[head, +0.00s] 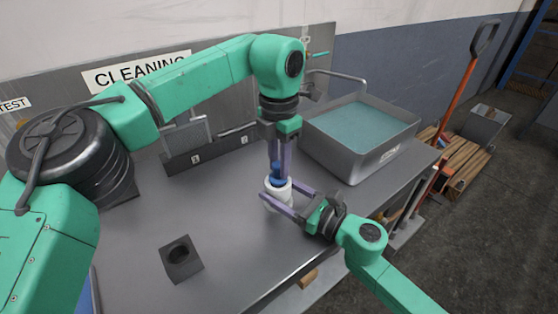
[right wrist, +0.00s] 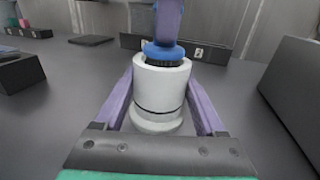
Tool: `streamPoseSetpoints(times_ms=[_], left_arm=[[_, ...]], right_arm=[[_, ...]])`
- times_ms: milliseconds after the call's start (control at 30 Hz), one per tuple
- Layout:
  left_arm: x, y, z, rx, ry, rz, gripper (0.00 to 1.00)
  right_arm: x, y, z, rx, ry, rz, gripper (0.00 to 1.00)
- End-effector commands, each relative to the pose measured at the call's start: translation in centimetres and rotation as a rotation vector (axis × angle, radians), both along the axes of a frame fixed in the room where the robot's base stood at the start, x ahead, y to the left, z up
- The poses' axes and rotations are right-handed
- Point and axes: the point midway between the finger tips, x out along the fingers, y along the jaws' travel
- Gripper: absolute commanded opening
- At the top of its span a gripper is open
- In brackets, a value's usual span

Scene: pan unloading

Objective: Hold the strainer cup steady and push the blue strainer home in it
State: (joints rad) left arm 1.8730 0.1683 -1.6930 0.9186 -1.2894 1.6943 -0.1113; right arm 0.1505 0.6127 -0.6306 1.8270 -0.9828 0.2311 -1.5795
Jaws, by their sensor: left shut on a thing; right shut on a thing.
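The white strainer cup (head: 278,191) stands upright on the grey table, and it also shows in the right wrist view (right wrist: 159,92). My right gripper (head: 285,196) is shut around the cup, one finger on each side. The blue strainer (head: 277,174) sits at the cup's mouth; in the right wrist view the blue strainer (right wrist: 163,51) has a dark ribbed band showing just above the cup's rim. My left gripper (head: 278,160) points down from above and is shut on the strainer's top. The strainer's lower part is hidden inside the cup.
A grey basin of bluish liquid (head: 358,125) stands behind and to the right. A dark block with a round hole (head: 181,258) sits at the front left. A numbered rack (head: 200,150) stands along the back. The table between them is clear.

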Motion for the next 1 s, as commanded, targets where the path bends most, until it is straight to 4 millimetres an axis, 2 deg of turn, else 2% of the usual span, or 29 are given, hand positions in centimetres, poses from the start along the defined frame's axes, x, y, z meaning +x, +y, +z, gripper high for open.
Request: streamPoseSetpoints(times_ms=[400,433,500,533,867,1000], left_arm=[[0.0,0.0,-0.4,0.0,0.0,0.0,0.0],[0.0,0.0,-0.4,0.0,0.0,0.0,0.32],[0.0,0.0,-0.4,0.0,0.0,0.0,0.58],[0.0,0.0,-0.4,0.0,0.0,0.0,0.63],[0.0,0.0,-0.1,0.0,-0.001,0.001,0.63],[0.1,0.0,2.1,-0.001,-0.005,0.002,0.63]], right_arm=[[0.0,0.0,0.0,0.0,0.0,0.0,0.07],[0.0,0.0,0.0,0.0,0.0,0.0,0.07],[0.0,0.0,0.0,0.0,0.0,0.0,0.07],[0.0,0.0,0.0,0.0,0.0,0.0,0.07],[0.0,0.0,0.0,0.0,0.0,0.0,0.07],[0.0,0.0,0.0,0.0,0.0,0.0,0.07]])
